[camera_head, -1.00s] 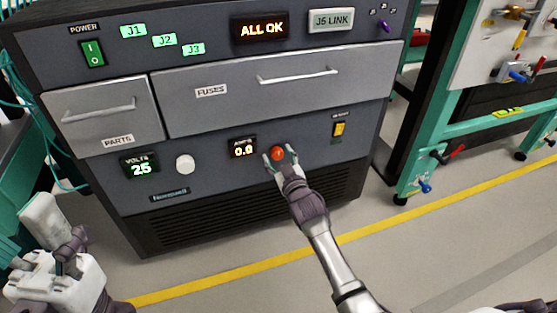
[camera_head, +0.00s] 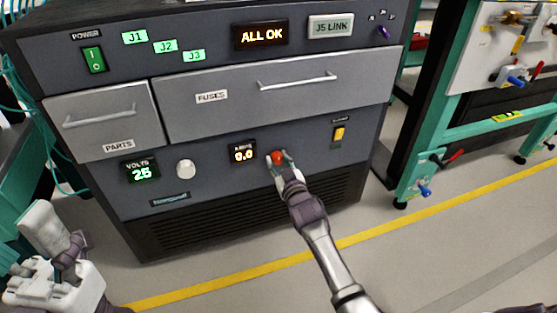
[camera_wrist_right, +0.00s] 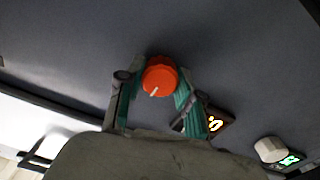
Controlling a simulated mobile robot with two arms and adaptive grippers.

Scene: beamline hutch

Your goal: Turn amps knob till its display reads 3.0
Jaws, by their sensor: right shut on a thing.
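The amps knob (camera_head: 278,158) is a round red-orange knob on the dark front panel of the cabinet. Its display (camera_head: 243,152), just left of it, reads 0.0. My right gripper (camera_head: 279,160) is shut on the knob, one finger on each side. In the right wrist view the knob (camera_wrist_right: 160,77) sits between the teal finger pads of my right gripper (camera_wrist_right: 158,88), and its pale pointer line shows on the face. Part of the display (camera_wrist_right: 215,124) shows there too. My left gripper (camera_head: 50,275) is at the lower left, away from the panel; its fingers are unclear.
The volts display (camera_head: 140,169) reads 25, with a white knob (camera_head: 186,169) beside it. A yellow switch (camera_head: 339,133) is right of the amps knob. Closed drawers (camera_head: 280,93) are above. A teal frame (camera_head: 440,130) stands to the right. Floor in front is clear.

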